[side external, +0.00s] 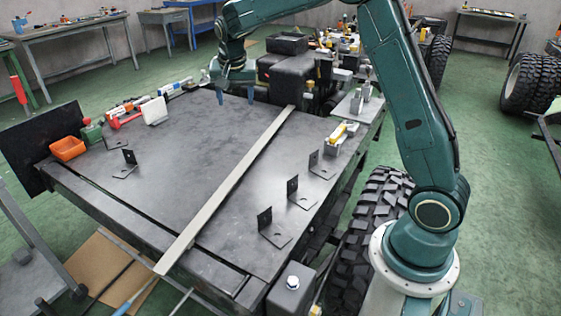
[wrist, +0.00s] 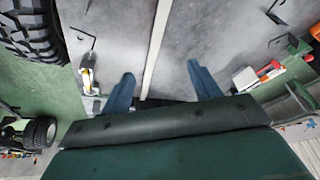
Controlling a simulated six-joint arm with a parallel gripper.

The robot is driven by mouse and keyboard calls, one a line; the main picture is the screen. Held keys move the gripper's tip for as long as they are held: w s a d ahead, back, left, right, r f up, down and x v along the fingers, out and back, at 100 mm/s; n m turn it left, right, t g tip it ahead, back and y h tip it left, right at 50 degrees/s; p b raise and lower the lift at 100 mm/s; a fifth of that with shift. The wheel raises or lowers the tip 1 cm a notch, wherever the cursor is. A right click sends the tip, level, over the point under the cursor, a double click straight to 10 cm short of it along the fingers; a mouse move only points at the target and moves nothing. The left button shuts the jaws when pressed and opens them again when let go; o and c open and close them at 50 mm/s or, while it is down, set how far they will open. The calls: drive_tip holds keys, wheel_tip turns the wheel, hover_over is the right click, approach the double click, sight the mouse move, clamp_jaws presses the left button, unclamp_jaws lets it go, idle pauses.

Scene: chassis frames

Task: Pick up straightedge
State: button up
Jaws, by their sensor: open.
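The straightedge (side external: 226,190) is a long, thin, pale grey bar lying flat and diagonally across the dark metal table (side external: 185,140). Its near end reaches past the table's front edge. In the wrist view the straightedge (wrist: 156,45) runs from the top edge down to between the fingers. My gripper (side external: 235,97) is open and empty above the far part of the table, left of the bar's far end in the side view. In the wrist view my gripper's blue fingers (wrist: 160,92) stand apart on either side of the bar. Its height above the bar is hard to tell.
Several black angle brackets (side external: 277,228) stand on the table. An orange bin (side external: 67,149) and red-handled tools (side external: 125,120) lie at the left edge. Black boxes (side external: 287,75) stand behind the far edge. A yellow-topped part (side external: 342,137) sits at the right edge. A large tyre (side external: 372,230) stands beside the table.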

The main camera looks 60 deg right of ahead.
drive_tip(key=w+d+f+m+g, duration=0.1)
drive_tip(key=w+d+f, duration=0.3)
drive_tip(key=f, duration=0.5)
drive_tip(key=w+d+f+m+h, duration=0.1)
drive_tip(key=w+d+f+m, duration=0.2)
drive_tip(key=f, duration=0.7)
drive_tip(key=shift+w+d+m+g, duration=0.4)
drive_tip(key=shift+d+m, duration=0.1)
drive_tip(key=shift+d, duration=0.15)
hover_over(247, 160)
drive_tip(key=a, duration=0.3)
drive_tip(key=shift+s+d+f, duration=0.1)
drive_tip(key=shift+d+f, duration=0.05)
drive_tip(key=shift+f, duration=1.85)
drive_tip(key=shift+s+d+f, duration=0.1)
drive_tip(key=shift+f, duration=1.85)
drive_tip(key=shift+f, duration=0.1)
drive_tip(key=shift+x, duration=2.55)
drive_tip(key=shift+d, duration=0.15)
drive_tip(key=shift+c, duration=0.4)
